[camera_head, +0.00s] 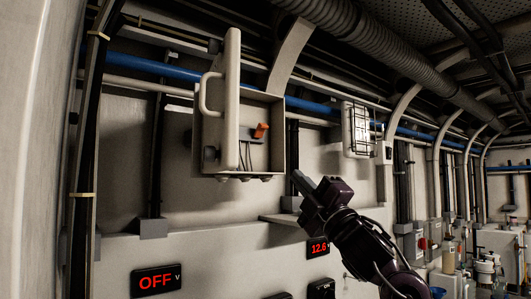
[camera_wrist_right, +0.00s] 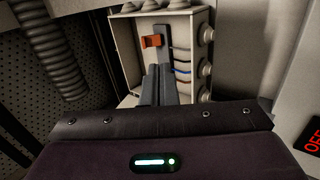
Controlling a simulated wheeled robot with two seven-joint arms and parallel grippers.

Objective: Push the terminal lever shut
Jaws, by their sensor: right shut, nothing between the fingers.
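The orange terminal lever (camera_head: 261,131) sits inside an open wall box (camera_head: 278,150) and sticks out at an angle from a dark terminal block. In the right wrist view the lever (camera_wrist_right: 152,41) projects to the left of the grey terminal block (camera_wrist_right: 163,50), with several wires on its right. My right gripper (camera_head: 299,180) is shut and empty, below and to the right of the box. In the wrist view its fingertips (camera_wrist_right: 160,70) point toward the block and overlap its lower end; I cannot tell whether they touch. My left gripper is not in view.
The box's door (camera_head: 232,100), with a handle, stands open at the left. A shelf (camera_head: 285,219) lies below the box. Red displays, OFF (camera_head: 157,281) and 12.6 (camera_head: 319,248), are lower down. A caged lamp (camera_head: 360,128) hangs to the right.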

